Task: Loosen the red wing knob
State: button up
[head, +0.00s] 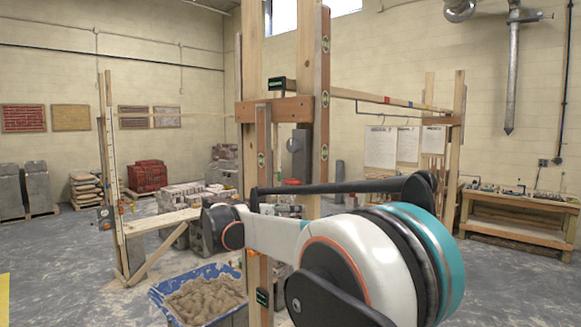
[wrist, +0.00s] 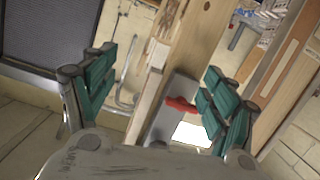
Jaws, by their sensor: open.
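The red wing knob (wrist: 181,104) shows in the wrist view on a grey metal plate (wrist: 176,88) against a wooden post (wrist: 203,40). It lies between the two fingers, nearer the right one, and appears beyond the fingertips. My gripper (wrist: 158,90) is open, its teal-padded fingers wide apart, with nothing held. In the head view a small red spot (head: 291,182) shows by the timber upright, just above my arm; I cannot tell whether it is the knob. My arm crosses the head view and hides part of the upright.
A blue tub of mortar (head: 206,296) stands on the floor at lower left. A timber frame with a plank (head: 160,221) is at the left. A low wooden workbench (head: 520,222) stands at the right wall. Pallets with red bricks (head: 147,176) are at the back.

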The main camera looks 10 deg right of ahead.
jog(key=m+t+h+p, duration=0.2)
jog(key=p, duration=0.3)
send_near(290, 183)
jog(key=p+x, duration=0.3)
jog(key=x, duration=0.8)
jog(key=shift+s, duration=0.1)
jog(key=c, duration=1.1)
